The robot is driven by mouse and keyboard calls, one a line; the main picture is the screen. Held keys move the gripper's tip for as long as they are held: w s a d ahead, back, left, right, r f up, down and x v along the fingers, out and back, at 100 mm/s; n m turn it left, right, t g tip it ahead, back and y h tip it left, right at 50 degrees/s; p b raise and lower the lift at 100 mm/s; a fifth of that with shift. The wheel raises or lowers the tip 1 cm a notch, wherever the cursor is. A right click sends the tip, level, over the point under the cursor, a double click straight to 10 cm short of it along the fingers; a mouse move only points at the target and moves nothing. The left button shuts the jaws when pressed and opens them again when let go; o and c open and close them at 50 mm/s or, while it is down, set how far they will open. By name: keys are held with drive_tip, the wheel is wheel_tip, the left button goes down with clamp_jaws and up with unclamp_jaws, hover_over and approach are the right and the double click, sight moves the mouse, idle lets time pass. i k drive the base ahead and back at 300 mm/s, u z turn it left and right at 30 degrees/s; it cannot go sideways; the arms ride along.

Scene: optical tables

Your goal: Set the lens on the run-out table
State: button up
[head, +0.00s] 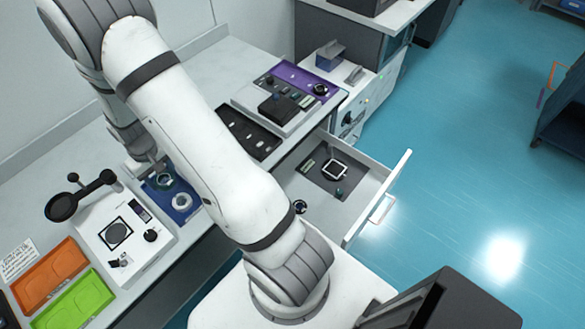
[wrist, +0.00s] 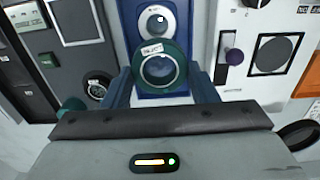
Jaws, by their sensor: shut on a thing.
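My gripper (wrist: 162,78) is shut on a green-rimmed lens (wrist: 160,70) with a small white label on its rim. One blue finger is on each side of it. In the head view the lens (head: 164,181) is at the upper part of a blue tray (head: 155,200), partly behind my arm; I cannot tell whether it touches the tray. A white-ringed round part (head: 182,201) sits in the tray and shows beyond the lens in the wrist view (wrist: 155,21). No readable label marks the run-out table. A white instrument (head: 138,255) with a black square plate stands left of the tray.
A black magnifier-like arm (head: 82,193) rises behind the white instrument. Orange (head: 50,272) and green (head: 70,304) trays lie at lower left. A black tray (head: 247,132) and an open drawer (head: 365,190) with small parts are to the right.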

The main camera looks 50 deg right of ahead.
sight(335, 169)
drive_tip(key=u, duration=1.25)
drive_tip(key=k, duration=2.15)
drive_tip(key=z, duration=1.25)
drive_tip(key=i, duration=1)
drive_tip(key=z, duration=0.05)
